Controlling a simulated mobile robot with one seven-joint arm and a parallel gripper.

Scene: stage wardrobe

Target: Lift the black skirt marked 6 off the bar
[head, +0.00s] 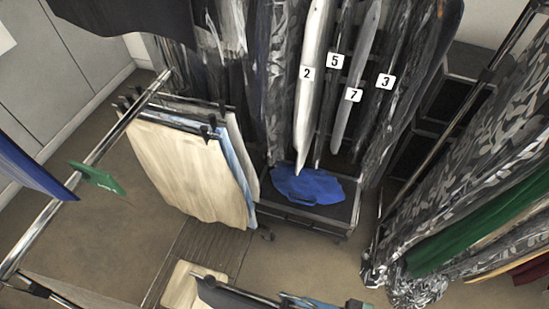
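I see no tag marked 6 in the head view, and I cannot pick out the black skirt. A dark cloth-like shape (125,14) is cut off by the top left edge, and I cannot tell what it is. A metal bar (98,152) runs from the lower left up to the middle left. At its far end hang skirts on clip hangers, a cream one (190,165) in front with light blue and grey ones behind. Number tags 2, 5, 7 and 3 show on covered garments (313,80) at the back. My gripper is not in view.
A blue cloth (307,185) lies on a low black wheeled trolley (320,217) below the tagged garments. Patterned and green garments (480,225) crowd the right side. Brown floor (115,225) is open left of centre.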

